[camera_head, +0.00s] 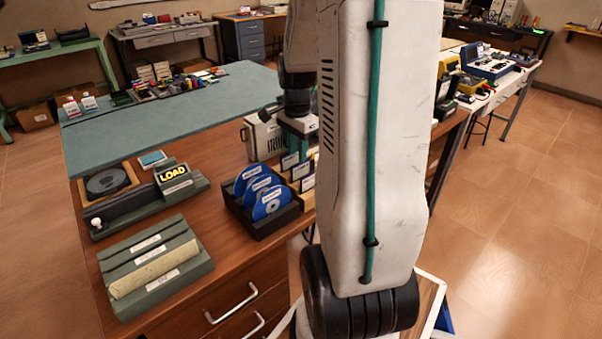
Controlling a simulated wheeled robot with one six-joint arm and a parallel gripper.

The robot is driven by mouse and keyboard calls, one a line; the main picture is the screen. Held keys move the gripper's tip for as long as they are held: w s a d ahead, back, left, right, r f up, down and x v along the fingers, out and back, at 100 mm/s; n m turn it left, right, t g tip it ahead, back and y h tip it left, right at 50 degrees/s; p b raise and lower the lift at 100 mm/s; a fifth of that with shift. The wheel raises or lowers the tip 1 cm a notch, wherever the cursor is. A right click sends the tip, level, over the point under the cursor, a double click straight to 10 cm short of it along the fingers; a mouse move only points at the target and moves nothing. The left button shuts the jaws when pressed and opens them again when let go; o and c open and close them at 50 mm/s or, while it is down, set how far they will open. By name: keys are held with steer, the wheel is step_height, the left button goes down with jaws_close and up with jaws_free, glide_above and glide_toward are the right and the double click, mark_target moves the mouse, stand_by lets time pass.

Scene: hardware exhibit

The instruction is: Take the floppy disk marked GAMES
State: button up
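Several dark floppy disks with white labels (290,162) stand upright in a light wooden rack (286,179) on the brown desk, right of a black holder. The label writing is too small to read, so I cannot tell which disk is marked GAMES. My own arm covers the right side of this rack. My gripper (299,128) is above and behind the rack, at the end of the dark wrist, partly hidden by the arm. Its fingers are too small and dark to show whether they are open, and I cannot tell whether it touches anything.
A black holder (267,226) with blue discs (270,203) stands left of the rack. A LOAD-marked device (174,176) and a green-grey box with labelled slots (185,281) are farther left. A pale case (262,138) stands behind.

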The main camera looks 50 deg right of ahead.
mark_target(298, 166)
step_height(298, 166, down, 6)
steer(key=shift+r, duration=0.1)
jaws_close()
